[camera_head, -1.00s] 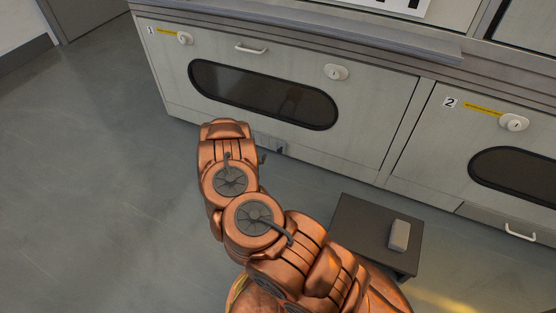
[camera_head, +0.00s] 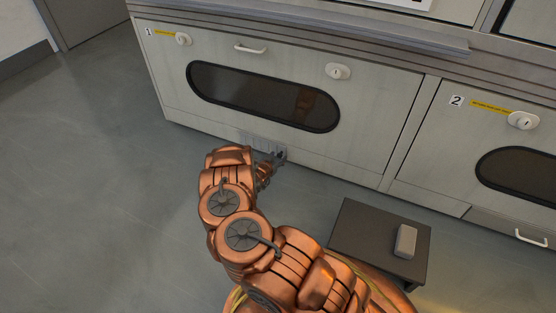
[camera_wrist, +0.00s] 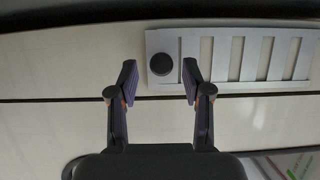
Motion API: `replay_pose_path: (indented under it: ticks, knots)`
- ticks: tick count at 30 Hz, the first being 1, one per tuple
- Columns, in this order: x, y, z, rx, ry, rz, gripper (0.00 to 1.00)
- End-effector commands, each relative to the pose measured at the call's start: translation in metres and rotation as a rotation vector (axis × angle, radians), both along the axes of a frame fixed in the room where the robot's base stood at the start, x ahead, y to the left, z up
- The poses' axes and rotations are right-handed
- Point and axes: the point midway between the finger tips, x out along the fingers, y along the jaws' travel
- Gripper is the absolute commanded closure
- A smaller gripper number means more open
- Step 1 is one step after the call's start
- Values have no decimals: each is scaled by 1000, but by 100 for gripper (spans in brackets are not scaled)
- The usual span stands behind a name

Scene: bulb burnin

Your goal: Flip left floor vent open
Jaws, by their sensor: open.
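The left vent is a pale slotted plate low on the front of cabinet 1. In the wrist view the vent (camera_wrist: 235,56) fills the upper right, with a dark round knob (camera_wrist: 161,64) at its left end. My gripper (camera_wrist: 160,82) is open and empty, its two fingertips on either side of the knob in the picture. I cannot tell whether they touch the plate. In the head view the vent (camera_head: 256,142) is partly hidden by my gripper (camera_head: 273,162) and wrist. The plate looks flush with the panel.
Cabinet 1 (camera_head: 370,120) has a dark oval window, a white handle and two white latches. Cabinet 2 (camera_head: 440,170) stands to the right. A low dark table (camera_head: 370,232) with a grey block (camera_head: 405,240) is right of my arm. The floor at left is clear.

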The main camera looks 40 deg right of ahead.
Motion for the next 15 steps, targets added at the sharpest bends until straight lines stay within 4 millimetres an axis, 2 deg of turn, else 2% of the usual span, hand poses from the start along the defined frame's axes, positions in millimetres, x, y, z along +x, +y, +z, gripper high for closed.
replay_pose_path:
  ticks: [5, 13, 15]
  knots:
    - [7, -10, -4, -3, -3, 1, 51]
    - [8, -11, -4, 0, -2, 2, 51]
    - [8, -11, -4, 0, -2, 2, 57]
